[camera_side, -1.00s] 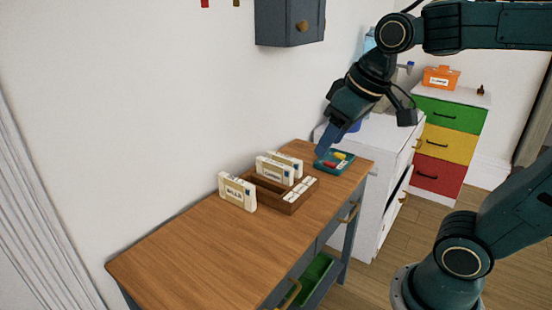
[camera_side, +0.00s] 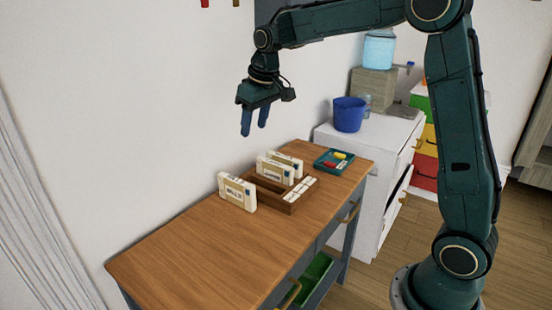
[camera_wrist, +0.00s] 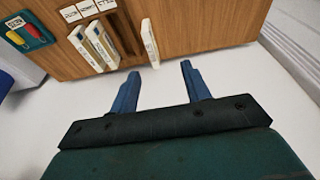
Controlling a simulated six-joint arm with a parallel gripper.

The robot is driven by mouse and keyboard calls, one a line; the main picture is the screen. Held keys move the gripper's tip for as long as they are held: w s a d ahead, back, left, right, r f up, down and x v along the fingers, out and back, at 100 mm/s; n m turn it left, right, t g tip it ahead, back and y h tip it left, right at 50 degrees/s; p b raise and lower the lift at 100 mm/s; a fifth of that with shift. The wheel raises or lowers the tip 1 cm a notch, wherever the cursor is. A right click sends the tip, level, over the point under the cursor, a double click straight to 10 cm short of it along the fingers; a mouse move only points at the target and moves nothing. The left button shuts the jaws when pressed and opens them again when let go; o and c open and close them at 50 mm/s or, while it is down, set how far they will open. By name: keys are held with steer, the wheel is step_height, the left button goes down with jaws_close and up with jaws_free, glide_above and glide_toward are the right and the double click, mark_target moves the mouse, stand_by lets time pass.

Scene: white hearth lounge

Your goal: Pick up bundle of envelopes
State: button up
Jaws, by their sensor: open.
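A cream bundle of envelopes (camera_side: 237,193) stands upright on the wooden table, just left of a brown wooden sorter box (camera_side: 292,208). Its label is hard to read now. Two similar bundles (camera_side: 274,169) stand in the box's slots. In the wrist view the lone bundle (camera_wrist: 149,42) lies beyond my fingertips, between their lines, and the bundles in the box (camera_wrist: 103,45) are to its left. My gripper (camera_side: 254,130) is open and empty, pointing down, well above the lone bundle and apart from it.
A teal tray (camera_side: 321,164) with red and yellow items lies behind the box. A white cabinet with a blue bucket (camera_side: 348,116) stands beyond the table. The wall runs close behind the bundles. The table's near left part (camera_side: 190,250) is clear.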

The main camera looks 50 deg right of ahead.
steer(key=g, duration=0.1)
glide_above(236, 180)
steer(key=s, duration=0.2)
step_height(236, 180, down, 12)
steer(key=shift+w+d+r, duration=0.1)
steer(key=shift+d+r, duration=0.05)
steer(key=shift+w+f, duration=0.2)
steer(key=shift+f, duration=1.25)
steer(key=shift+w+f, duration=0.2)
steer(key=shift+f, duration=1.2)
steer(key=shift+w+f, duration=0.2)
steer(key=shift+f, duration=1.25)
steer(key=shift+f, duration=0.1)
steer(key=shift+w+f, duration=0.2)
steer(key=shift+f, duration=1.05)
steer(key=shift+w+f, duration=0.2)
steer(key=shift+f, duration=1)
steer(key=shift+c, duration=0.5)
jaws_close()
